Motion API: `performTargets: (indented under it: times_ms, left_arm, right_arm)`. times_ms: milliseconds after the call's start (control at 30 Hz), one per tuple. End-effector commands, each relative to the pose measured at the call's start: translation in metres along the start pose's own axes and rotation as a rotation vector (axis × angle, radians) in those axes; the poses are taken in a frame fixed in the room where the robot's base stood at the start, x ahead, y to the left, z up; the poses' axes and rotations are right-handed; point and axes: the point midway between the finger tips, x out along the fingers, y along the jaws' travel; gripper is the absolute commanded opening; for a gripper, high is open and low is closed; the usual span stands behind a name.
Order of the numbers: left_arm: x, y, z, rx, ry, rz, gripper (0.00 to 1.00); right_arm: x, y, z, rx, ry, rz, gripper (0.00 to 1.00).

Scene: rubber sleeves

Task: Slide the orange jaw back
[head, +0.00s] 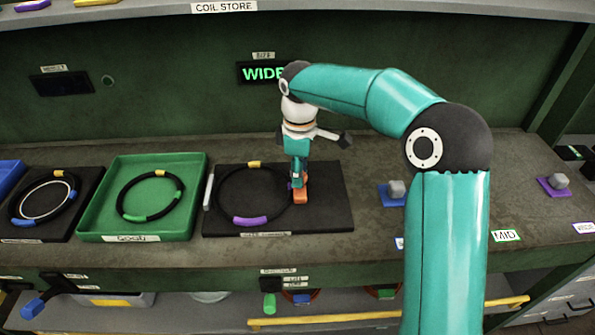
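The orange jaw (300,195) is a small block on the dark mat (330,205), at the right side of a black ring (223,184) with a yellow and a purple sleeve on it. My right gripper (298,181) reaches down from above, its fingertips at the top of the orange jaw. It hides part of the jaw, and I cannot tell whether the fingers are closed on it. A pale bar (209,190) stands at the mat's left side. My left gripper is not in view.
A green tray (196,207) labelled GOOD holds a ring with yellow and green sleeves. Farther left, another dark mat holds a ring (16,208). Blue (385,194) and purple (552,189) blocks with grey knobs sit to the right. A lit sign (262,73) reads WIDE.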

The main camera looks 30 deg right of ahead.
Motion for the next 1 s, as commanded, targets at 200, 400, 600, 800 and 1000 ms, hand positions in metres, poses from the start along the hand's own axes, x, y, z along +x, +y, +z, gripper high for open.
performTargets:
  times_ms: [200,400,600,800,1000]
  left_arm:
    - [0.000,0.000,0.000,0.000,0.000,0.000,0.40]
    - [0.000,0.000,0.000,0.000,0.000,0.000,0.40]
    - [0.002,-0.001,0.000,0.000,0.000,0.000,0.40]
    - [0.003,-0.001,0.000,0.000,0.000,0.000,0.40]
    - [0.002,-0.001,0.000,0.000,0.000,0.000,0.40]
  right_arm:
    - [0.000,0.000,0.000,0.000,0.001,0.002,0.00]
    - [-0.001,0.001,0.001,0.001,0.001,0.003,0.00]
    - [-0.001,0.009,0.027,0.007,0.000,0.005,0.00]
    - [-0.002,0.017,0.057,0.004,0.000,0.007,0.00]
    - [-0.002,0.018,0.060,0.001,-0.001,0.009,0.00]
